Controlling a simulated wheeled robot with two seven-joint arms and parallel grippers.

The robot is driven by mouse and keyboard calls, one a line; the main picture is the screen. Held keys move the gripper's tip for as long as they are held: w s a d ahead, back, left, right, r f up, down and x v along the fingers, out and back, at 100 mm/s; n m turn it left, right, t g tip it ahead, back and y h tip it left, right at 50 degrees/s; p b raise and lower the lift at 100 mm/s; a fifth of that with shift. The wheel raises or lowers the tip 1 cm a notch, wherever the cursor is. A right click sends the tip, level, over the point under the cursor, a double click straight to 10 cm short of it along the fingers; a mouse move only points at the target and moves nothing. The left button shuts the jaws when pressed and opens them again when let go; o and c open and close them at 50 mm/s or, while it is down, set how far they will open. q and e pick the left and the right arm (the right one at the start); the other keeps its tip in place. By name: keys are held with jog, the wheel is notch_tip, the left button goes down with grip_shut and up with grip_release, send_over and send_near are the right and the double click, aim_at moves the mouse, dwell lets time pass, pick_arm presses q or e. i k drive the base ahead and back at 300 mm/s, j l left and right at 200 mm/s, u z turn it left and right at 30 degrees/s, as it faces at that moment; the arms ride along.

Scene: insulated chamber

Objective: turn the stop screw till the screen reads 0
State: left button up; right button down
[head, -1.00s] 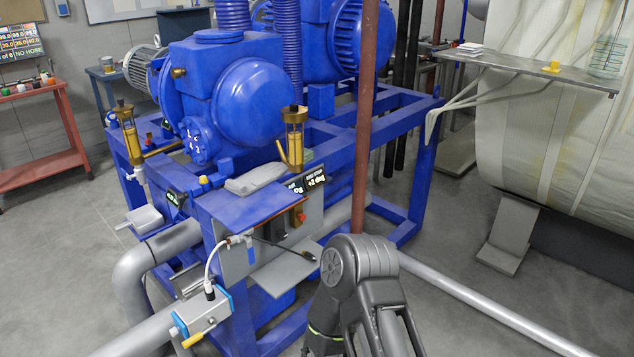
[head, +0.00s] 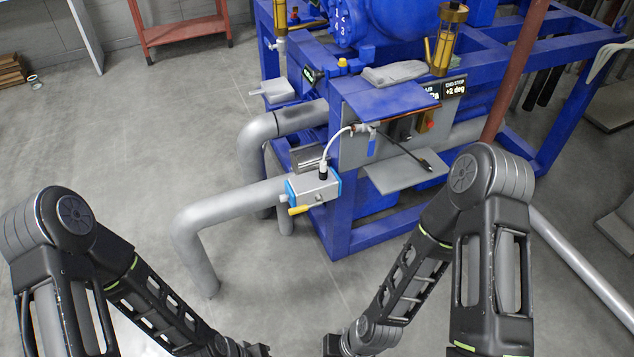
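The small dark screen (head: 454,88) on the blue frame reads "END STOP +2 deg". A grey actuator box with blue ends (head: 314,187) sits on the grey pipe, with a yellow lever (head: 306,209) at its front. A small stub (head: 284,198) sticks out of the box's left end; I cannot tell for sure whether it is the stop screw. Both my arms reach down to the bottom edge of the head view, below and in front of the box. Their grippers are out of the picture, and neither arm touches the box.
A grey shelf plate (head: 405,173) with a dark tool (head: 408,155) on it juts out right of the box. A white hose (head: 334,142) rises from the box's top. The grey bent pipe (head: 200,235) stands at left. A red cart (head: 180,25) is far back.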

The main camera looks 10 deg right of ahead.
aim_at(284, 197)
jog(key=i+j, duration=0.1)
jog(key=i, duration=0.35)
jog(key=i+j+z, duration=0.1)
jog(key=i, duration=0.35)
